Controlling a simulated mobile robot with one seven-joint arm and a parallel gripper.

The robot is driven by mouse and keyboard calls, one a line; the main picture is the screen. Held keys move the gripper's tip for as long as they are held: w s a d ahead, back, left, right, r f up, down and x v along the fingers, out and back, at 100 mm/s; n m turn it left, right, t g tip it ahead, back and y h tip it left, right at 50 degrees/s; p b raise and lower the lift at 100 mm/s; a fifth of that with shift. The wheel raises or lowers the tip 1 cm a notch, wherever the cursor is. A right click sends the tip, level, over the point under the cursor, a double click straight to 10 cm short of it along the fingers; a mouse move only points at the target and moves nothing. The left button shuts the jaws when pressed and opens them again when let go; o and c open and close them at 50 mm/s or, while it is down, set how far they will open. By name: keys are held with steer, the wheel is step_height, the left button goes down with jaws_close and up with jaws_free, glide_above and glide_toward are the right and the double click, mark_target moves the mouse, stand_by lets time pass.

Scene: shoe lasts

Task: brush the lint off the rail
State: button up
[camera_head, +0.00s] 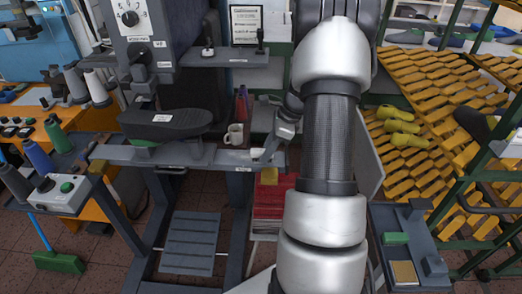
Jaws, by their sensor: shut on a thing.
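The rail (232,160) is a long grey bar across the front of the machine bench, under the black pad and the mug. My gripper (266,152) is at the right end of this rail, tilted down and to the left. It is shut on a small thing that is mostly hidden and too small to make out. I cannot tell whether it touches the rail. No lint can be made out on the rail at this size. A small yellow thing (269,177) shows just below the gripper; I cannot tell whether it is part of what I hold.
A white mug (234,134) and a dark red bottle (242,103) stand just behind the rail. A black pad (166,124) sits left of them. A green broom (58,262) is on the floor. My arm blocks the middle.

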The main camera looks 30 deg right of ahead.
mark_target(278, 160)
steer(key=shift+s+d+f, duration=0.1)
steer(key=shift+s+d, duration=0.6)
steer(key=shift+d, duration=0.35)
steer(key=shift+s+d, duration=0.7)
steer(key=shift+d, duration=0.35)
steer(key=shift+p, duration=0.35)
